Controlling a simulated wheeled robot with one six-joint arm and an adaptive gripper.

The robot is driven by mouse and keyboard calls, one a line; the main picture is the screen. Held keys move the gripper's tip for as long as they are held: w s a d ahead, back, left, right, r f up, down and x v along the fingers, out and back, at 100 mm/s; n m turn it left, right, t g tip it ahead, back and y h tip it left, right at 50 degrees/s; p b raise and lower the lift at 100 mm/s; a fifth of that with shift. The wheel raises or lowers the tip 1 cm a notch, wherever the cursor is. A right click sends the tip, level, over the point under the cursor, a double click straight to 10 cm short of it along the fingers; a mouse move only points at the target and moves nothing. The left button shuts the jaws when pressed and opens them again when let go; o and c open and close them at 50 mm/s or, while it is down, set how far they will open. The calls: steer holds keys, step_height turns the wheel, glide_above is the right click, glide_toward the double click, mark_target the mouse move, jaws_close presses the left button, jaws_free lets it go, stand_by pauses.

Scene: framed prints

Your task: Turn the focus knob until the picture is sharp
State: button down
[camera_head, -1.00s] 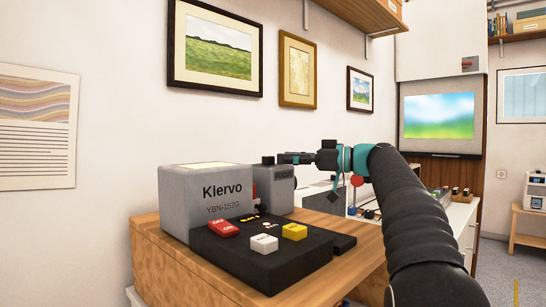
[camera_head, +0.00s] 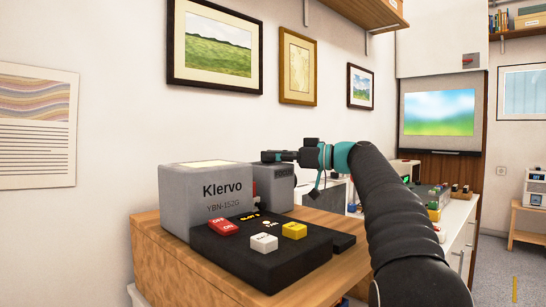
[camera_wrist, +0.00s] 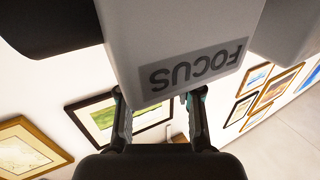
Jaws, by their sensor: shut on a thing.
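The grey projector (camera_head: 208,197), marked Klervo YBN-152G, stands on a wooden cabinet. Its smaller grey block (camera_head: 284,190) carries a FOCUS label, which appears upside down and large in the wrist view (camera_wrist: 195,68). My gripper (camera_head: 268,156) is at the top of this block. In the wrist view my gripper's two fingers (camera_wrist: 157,100) reach to the block's edge and are shut on the focus knob, which is mostly hidden. The picture on the wall screen (camera_head: 439,112) is blurred: a blue and white upper part over green, without clear edges.
A black panel (camera_head: 290,262) with a red switch (camera_head: 224,228), a white key (camera_head: 264,242) and a yellow key (camera_head: 294,230) lies in front of the projector. A wooden shelf (camera_head: 372,12) hangs above. Framed prints (camera_head: 216,48) hang on the wall.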

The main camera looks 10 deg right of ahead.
steer(key=shift+f+t+b, duration=0.1)
steer(key=shift+t+b, duration=0.2)
steer(key=shift+b, duration=0.25)
